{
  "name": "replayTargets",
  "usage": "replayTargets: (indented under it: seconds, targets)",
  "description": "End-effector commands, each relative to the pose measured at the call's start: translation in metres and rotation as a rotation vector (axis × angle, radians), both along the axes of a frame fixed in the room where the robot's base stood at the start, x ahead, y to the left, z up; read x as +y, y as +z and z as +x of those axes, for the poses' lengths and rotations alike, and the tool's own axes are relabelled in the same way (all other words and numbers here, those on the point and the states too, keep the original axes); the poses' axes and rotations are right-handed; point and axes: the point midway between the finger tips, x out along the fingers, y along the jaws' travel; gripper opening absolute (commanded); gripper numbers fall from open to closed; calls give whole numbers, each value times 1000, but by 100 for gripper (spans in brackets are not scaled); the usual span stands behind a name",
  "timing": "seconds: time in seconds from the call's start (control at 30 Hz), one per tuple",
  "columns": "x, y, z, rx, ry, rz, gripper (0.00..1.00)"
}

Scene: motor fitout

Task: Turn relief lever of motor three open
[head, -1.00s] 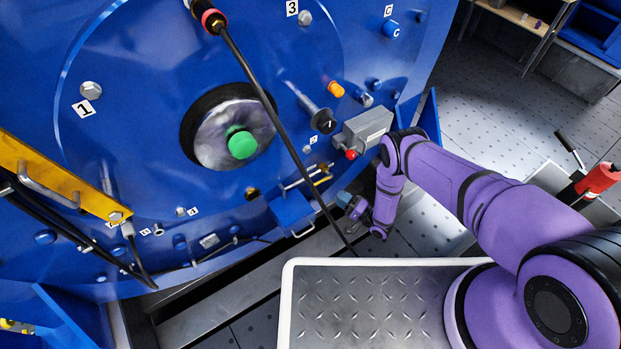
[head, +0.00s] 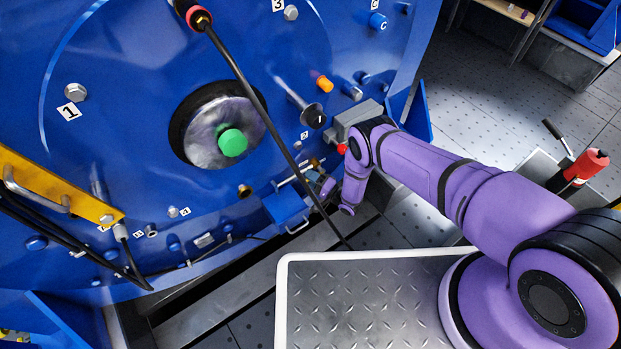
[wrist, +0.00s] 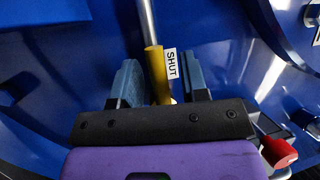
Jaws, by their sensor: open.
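The lever, a silver rod with a yellow grip (wrist: 157,75), shows in the wrist view beside a white label reading SHUT (wrist: 172,64). My gripper (wrist: 160,82) is open, with one blue-grey finger on each side of the yellow grip. The fingers look apart from the grip. In the head view my gripper (head: 325,187) is at the lower right of the blue machine face (head: 130,120), above a blue box. Part of the lever's silver rod (head: 290,181) shows there. My wrist partly covers this area. I cannot read a motor number beside the lever.
A red knob (head: 341,149) on a grey box (head: 358,117) sits close to my wrist; the red knob also shows in the wrist view (wrist: 279,153). A black cable (head: 255,100) hangs across the machine face. The blue box (head: 286,205) with a handle lies just below.

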Motion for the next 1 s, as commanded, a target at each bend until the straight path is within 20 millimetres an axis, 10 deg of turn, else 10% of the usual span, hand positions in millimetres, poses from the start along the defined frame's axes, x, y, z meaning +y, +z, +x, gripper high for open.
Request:
replayTargets:
  seconds: [0.1,0.3,1.0]
  targets:
    - [0,0,0,0,0,0,41]
    - [0,0,0,0,0,0,0]
    - [-2,-12,1,-122,0,-178,0]
